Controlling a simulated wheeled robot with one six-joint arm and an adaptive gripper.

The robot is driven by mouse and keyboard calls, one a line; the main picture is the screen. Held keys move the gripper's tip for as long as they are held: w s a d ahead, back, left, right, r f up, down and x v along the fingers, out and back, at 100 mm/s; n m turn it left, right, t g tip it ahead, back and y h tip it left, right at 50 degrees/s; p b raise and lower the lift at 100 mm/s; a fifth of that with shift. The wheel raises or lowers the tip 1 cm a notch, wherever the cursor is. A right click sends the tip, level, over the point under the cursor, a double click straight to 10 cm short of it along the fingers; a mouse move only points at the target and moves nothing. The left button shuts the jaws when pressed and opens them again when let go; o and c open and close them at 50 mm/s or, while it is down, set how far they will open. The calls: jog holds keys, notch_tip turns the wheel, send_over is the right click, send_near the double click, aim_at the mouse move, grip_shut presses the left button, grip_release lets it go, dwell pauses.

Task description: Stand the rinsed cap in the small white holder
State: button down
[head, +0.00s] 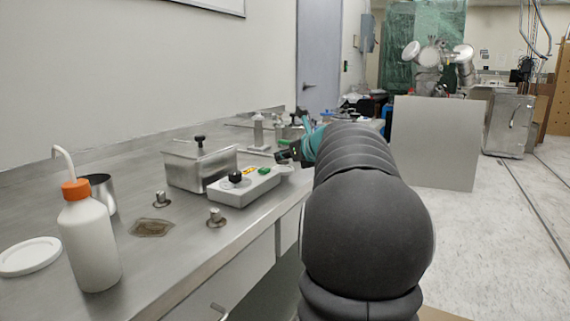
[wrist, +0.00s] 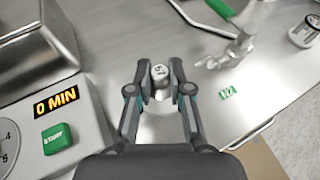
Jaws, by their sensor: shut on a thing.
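My gripper (wrist: 160,70) is shut on a small metal cap (wrist: 160,74) with dark marking on its top face, held upright between the fingertips in the wrist view. A pale round shape (wrist: 162,126) shows between the fingers, below the cap in the picture; I cannot tell whether it is the white holder or how far below the cap it lies. In the head view, my gripper (head: 289,154) is beyond the right end of the timer box, mostly hidden behind my arm. A pale round piece (head: 286,170) shows just under it. The cap is not discernible there.
The timer box (head: 245,187) reads 0 MIN in the wrist view. A steel bath (head: 200,165) stands behind it. A green label (wrist: 229,93) marks bare steel.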

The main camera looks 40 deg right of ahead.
jog(key=shift+f, duration=0.85)
jog(key=shift+f, duration=0.1)
jog(key=c, duration=1.1)
grip_release()
jog(key=shift+s+r, duration=0.2)
jog(key=v, duration=1.1)
jog(key=shift+s, duration=0.35)
